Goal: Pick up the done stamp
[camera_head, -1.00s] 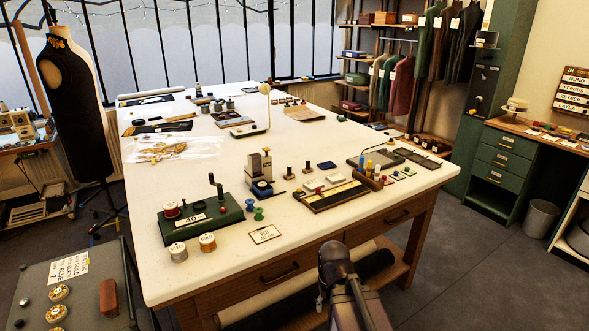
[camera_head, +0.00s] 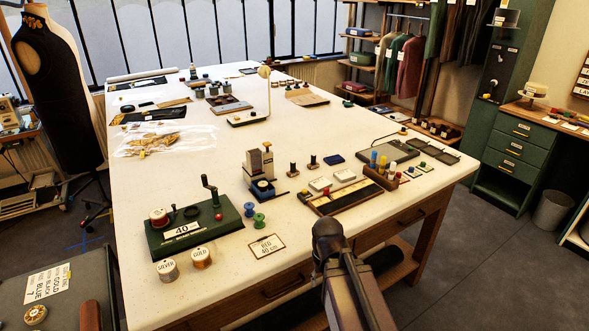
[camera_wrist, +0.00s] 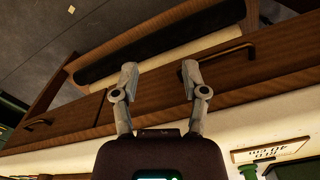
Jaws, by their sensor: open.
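Two small dark-handled pieces that look like stamps stand upright on the table, a left one (camera_head: 292,169) and a right one (camera_head: 313,161). I cannot read any label on them, so I cannot tell which is the done stamp. A dark blue pad (camera_head: 334,158) lies to their right. In the wrist view my gripper (camera_wrist: 157,72) is open and empty, with its fingers apart in front of the table's wooden drawer front. It is away from both stamp-like pieces, which do not show in that view. In the head view the gripper's fingers are hidden.
Near the stamp-like pieces stand a tall grey device (camera_head: 260,165) on a blue base and a dark wooden tray (camera_head: 340,199). A green winding machine (camera_head: 190,229), spools and a card (camera_head: 266,246) sit at the front left. Bare white tabletop (camera_head: 220,145) lies behind.

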